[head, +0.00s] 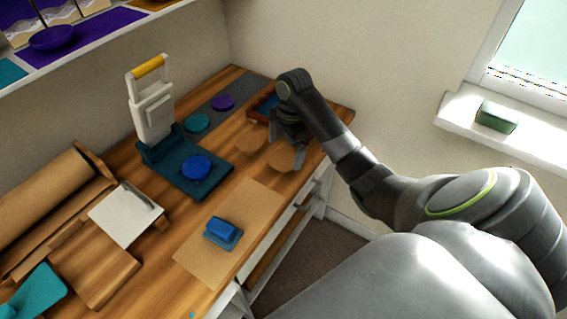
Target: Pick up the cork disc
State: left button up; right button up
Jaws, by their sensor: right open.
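Two round tan discs that look like cork lie on the wooden bench near its right end. One cork disc (250,143) lies to the left of my right gripper. The other cork disc (281,159) lies just below it in the picture, partly covered by a finger. I cannot tell whether a finger touches a disc. My left gripper is not in view.
A teal press (212,177) with a blue round piece (197,168) stands to the left. Purple (223,102) and teal discs (197,122) lie on a grey strip. A blue block (221,229) sits on a brown sheet (190,257).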

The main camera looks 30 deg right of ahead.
aim_at(284, 159)
notch_tip(284, 159, down, 2)
jog(key=shift+a, duration=0.15)
jog(key=c, duration=1.1)
jog(key=shift+r, duration=0.15)
jog(key=shift+r, duration=0.25)
notch_tip(284, 159, up, 2)
jog(key=shift+r, duration=0.2)
notch_tip(284, 159, up, 7)
jog(key=p, duration=0.7)
